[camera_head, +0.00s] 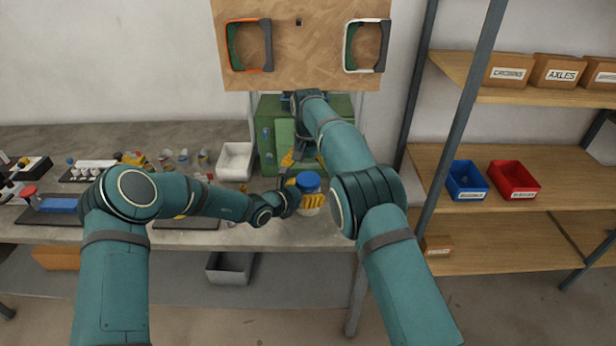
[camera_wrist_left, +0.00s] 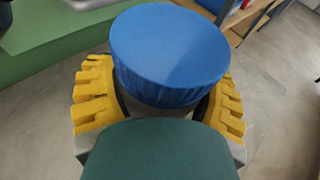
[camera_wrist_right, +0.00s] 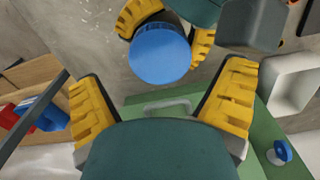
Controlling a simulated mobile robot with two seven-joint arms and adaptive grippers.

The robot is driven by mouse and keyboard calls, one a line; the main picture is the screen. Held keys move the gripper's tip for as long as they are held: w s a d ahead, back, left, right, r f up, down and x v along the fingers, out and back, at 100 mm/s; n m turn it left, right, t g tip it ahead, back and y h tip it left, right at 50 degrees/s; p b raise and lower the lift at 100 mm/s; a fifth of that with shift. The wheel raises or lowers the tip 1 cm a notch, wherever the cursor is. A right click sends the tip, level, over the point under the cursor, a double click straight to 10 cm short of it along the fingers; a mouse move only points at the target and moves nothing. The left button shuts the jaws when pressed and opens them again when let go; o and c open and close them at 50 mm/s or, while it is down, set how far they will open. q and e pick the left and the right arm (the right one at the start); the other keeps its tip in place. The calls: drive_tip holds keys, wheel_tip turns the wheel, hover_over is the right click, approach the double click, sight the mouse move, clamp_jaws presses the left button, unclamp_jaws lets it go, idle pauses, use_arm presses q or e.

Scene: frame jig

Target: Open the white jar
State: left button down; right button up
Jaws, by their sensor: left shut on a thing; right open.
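The jar has a round blue lid (camera_head: 308,182), and little of its pale body shows in the head view. My left gripper (camera_head: 311,200) is shut on the jar, its yellow fingers on either side just below the lid. The lid (camera_wrist_left: 170,54) fills the middle of the left wrist view, seated on the jar. My right gripper (camera_head: 292,160) is beside and behind the jar, open and empty. In the right wrist view, the lid (camera_wrist_right: 159,53) is beyond the right gripper's spread fingers, apart from them. The jar's underside is hidden.
A green cabinet (camera_head: 269,158) stands behind the grippers, with a white bin (camera_head: 235,161) left of it. Small bottles and racks crowd the bench's left. Shelves at right hold a blue bin (camera_head: 467,181) and a red bin (camera_head: 514,180). A board with handles (camera_head: 300,50) is above.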

sight(308, 179)
drive_tip(key=shift+o, duration=0.4)
drive_tip(key=shift+r, duration=0.4)
drive_tip(key=shift+s+a+r, duration=0.1)
drive_tip(key=shift+a+r, duration=0.1)
drive_tip(key=shift+a, duration=0.05)
drive_tip(key=shift+a+r+n, duration=0.15)
drive_tip(key=shift+r+n, duration=0.25)
drive_tip(key=shift+r, duration=0.1)
drive_tip(key=shift+d+r, duration=0.2)
drive_tip(key=shift+r, duration=0.3)
drive_tip(key=shift+d+r, duration=0.2)
drive_tip(key=shift+r, duration=0.25)
drive_tip(key=shift+f, duration=3.95)
drive_tip(key=c, duration=1.3)
drive_tip(key=o, duration=1.2)
drive_tip(key=shift+o, duration=0.2)
